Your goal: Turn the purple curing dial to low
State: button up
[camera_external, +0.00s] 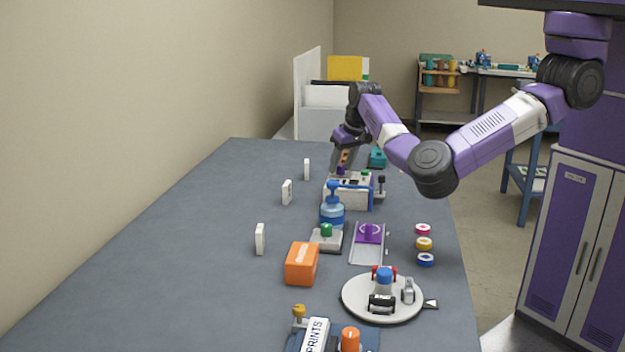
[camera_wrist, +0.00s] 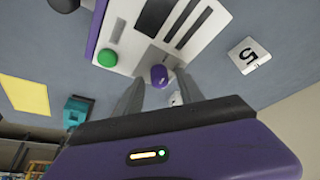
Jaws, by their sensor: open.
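The purple curing dial (camera_wrist: 159,75) is a small rounded knob on the white panel of a machine (camera_wrist: 170,28), near the panel's edge in the wrist view. I cannot read its setting. The machine (camera_external: 347,198) stands in the middle of the grey table in the external view. My gripper (camera_wrist: 158,88) is open, with its two fingers on either side of the dial. I cannot tell whether they touch it. In the external view my gripper (camera_external: 345,160) points down over the back of the machine, and the dial is hard to make out there.
A green button (camera_wrist: 108,57) is beside the dial on the panel. A white block marked 5 (camera_wrist: 248,55) lies off the machine's edge. The table's left side is mostly clear.

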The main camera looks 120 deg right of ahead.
grip_shut()
jog(key=shift+m, duration=0.3)
jog(key=shift+r+m+g+p, duration=0.1)
jog(key=shift+m+g+p, duration=0.2)
jog(key=shift+m+p, duration=0.25)
jog(key=m+g+p, duration=0.1)
jog(key=m, duration=0.2)
jog(key=shift+w+m, duration=0.1)
jog(key=shift+m, duration=0.15)
jog(key=m+g+y, duration=0.1)
jog(key=m, duration=0.2)
jog(key=shift+d+g+p, duration=0.15)
jog(key=shift+g+p, duration=0.15)
jog(key=shift+p, duration=0.05)
jog(key=shift+w+m+g+y, duration=0.15)
jog(key=shift+m+g+y, duration=0.3)
jog(key=shift+m, duration=1.35)
